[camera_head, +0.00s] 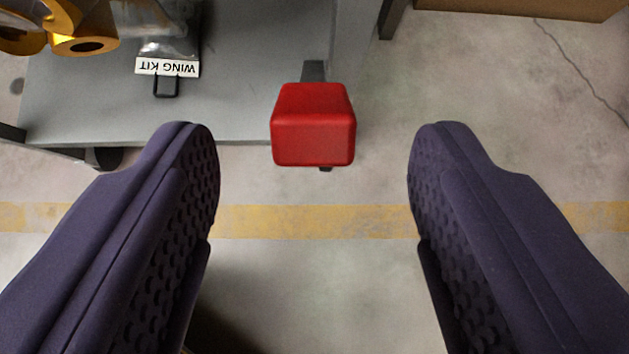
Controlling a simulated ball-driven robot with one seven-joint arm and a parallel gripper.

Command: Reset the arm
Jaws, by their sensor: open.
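My gripper (314,160) is open, with its two dark purple padded fingers wide apart at the left and right of the view. Nothing is held between them. A red block-shaped piece with rounded edges (313,125) shows in the middle, ahead of the gap between the fingertips. It sits at the right front corner of a grey stand, on or in front of a dark bracket. I cannot tell how far it is from the fingertips.
A brown box edge (520,8) shows at the top right. The concrete floor (480,90) with a yellow stripe is clear at right.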

